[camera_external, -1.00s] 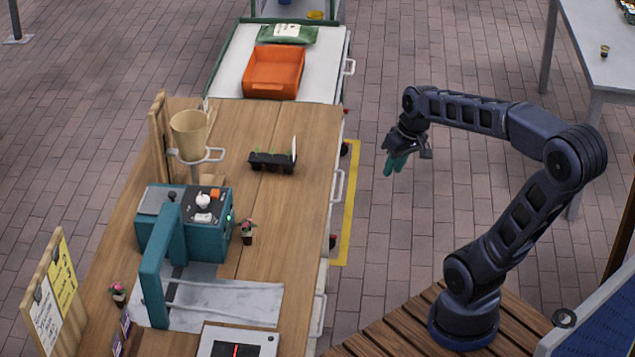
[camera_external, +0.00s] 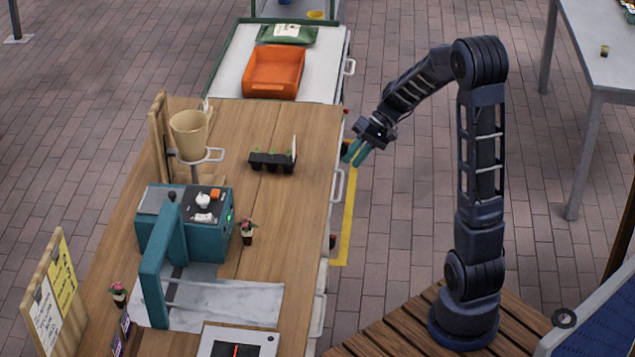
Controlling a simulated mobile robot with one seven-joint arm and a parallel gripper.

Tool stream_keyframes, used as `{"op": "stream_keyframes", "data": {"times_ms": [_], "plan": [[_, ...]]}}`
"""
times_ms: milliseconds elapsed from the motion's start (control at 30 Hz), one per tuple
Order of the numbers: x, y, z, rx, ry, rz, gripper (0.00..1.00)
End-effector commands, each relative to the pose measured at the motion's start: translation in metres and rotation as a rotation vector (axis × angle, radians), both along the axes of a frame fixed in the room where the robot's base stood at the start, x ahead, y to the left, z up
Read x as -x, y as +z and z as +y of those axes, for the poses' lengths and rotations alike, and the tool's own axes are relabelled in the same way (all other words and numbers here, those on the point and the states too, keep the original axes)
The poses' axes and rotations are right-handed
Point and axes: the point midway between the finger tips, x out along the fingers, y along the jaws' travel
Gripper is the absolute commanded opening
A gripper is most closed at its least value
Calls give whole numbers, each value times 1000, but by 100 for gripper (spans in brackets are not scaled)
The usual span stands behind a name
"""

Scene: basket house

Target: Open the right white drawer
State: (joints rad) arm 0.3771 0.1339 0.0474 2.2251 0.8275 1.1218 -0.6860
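The white drawer fronts are on the right side of the wooden workbench and show almost edge-on. One white drawer handle (camera_external: 337,186) sticks out near the bench's far half. A second white handle (camera_external: 318,315) is at the near end. Both drawers look shut. My gripper (camera_external: 355,153) is just right of the bench edge, close to the far end of the upper handle, and points down and left. Its two teal fingers appear apart with nothing between them. Whether they touch the handle cannot be told from this angle.
The wooden bench top (camera_external: 225,130) holds a teal machine (camera_external: 210,240), a black seedling tray (camera_external: 272,162) and a small potted plant (camera_external: 247,232). An orange bin (camera_external: 273,72) sits on a white cart behind.

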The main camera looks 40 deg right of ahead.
Motion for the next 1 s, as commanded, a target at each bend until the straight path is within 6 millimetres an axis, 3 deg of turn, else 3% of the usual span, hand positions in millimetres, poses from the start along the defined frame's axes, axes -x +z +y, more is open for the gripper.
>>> {"op": "stream_keyframes", "data": {"times_ms": [500,1000], "plan": [[-89,-97,-71,-291,-178,-57,25],[-141,-222,-163,-495,-437,-188,25]]}}
